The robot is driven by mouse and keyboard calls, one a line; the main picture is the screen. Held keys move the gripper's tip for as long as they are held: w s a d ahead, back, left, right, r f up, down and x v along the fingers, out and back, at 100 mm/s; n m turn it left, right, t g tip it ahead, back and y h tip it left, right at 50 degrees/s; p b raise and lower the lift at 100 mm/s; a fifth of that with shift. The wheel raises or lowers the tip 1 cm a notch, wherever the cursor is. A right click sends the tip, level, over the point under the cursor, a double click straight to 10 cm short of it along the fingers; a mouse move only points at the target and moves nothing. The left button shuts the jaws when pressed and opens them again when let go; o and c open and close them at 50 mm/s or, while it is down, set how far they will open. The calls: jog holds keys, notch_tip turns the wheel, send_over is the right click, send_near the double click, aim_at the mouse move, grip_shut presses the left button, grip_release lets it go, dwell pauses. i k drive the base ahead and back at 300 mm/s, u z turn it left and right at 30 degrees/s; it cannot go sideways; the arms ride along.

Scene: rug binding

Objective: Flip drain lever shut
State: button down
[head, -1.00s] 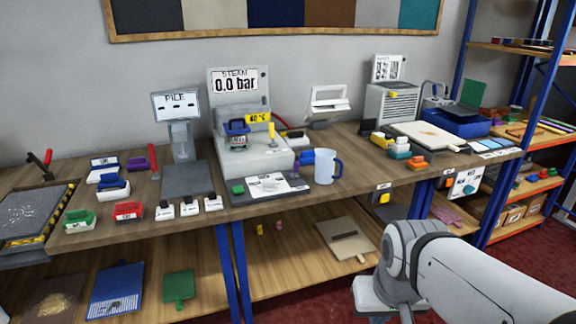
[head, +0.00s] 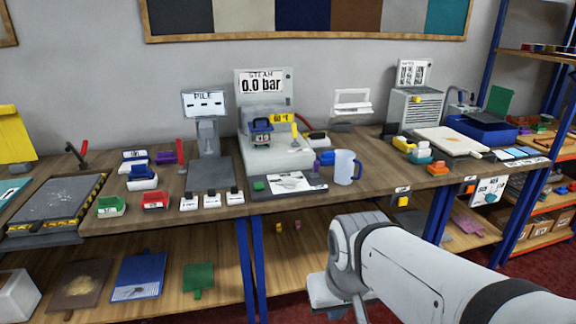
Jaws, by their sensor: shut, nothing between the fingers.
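The steam unit (head: 277,150) stands at the back middle of the bench, with a display (head: 264,83) reading 0.0 bar. A small upright yellow lever (head: 295,131) stands on its right front; I cannot tell whether it is the drain lever. A black and red handle (head: 313,136) shows just right of the unit. A blue-handled part (head: 261,130) sits on its front. My arm reaches in from the lower right, below and in front of the bench, well apart from the unit. The fingers of my gripper are out of sight.
The floor before the bench is free.

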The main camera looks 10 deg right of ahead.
aim_at(315, 168)
jog(key=z, duration=0.05)
jog(key=i, duration=1)
jog(key=u, duration=0.05)
